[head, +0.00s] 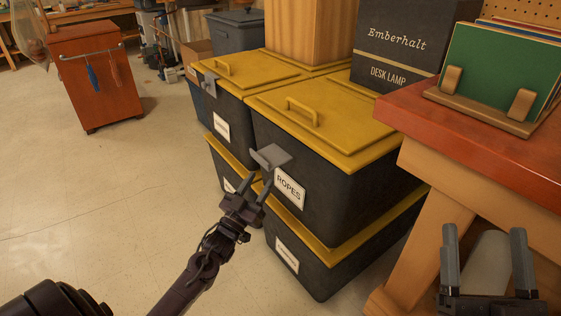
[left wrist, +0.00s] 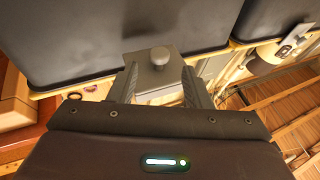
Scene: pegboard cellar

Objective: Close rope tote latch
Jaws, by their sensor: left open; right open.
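The rope tote (head: 340,190) is a black bin with a yellow lid (head: 322,112) and a white ROPES label (head: 289,188). The lid lies on the bin. Its grey latch (head: 271,156) sticks out from the front, above the label, tilted away from the wall. My left gripper (head: 256,184) is open just below and in front of the latch. In the left wrist view the latch plate (left wrist: 153,78), with a round knob, shows between the two fingers; I cannot tell whether they touch it. My right gripper (head: 485,236) is open and empty at the lower right.
Another yellow-lidded tote (head: 287,251) is under the rope tote, with more stacked to the left. A wooden block (head: 308,32) and a desk lamp box (head: 405,40) stand behind. A red-topped bench (head: 480,140) is close on the right. The floor (head: 90,190) to the left is clear.

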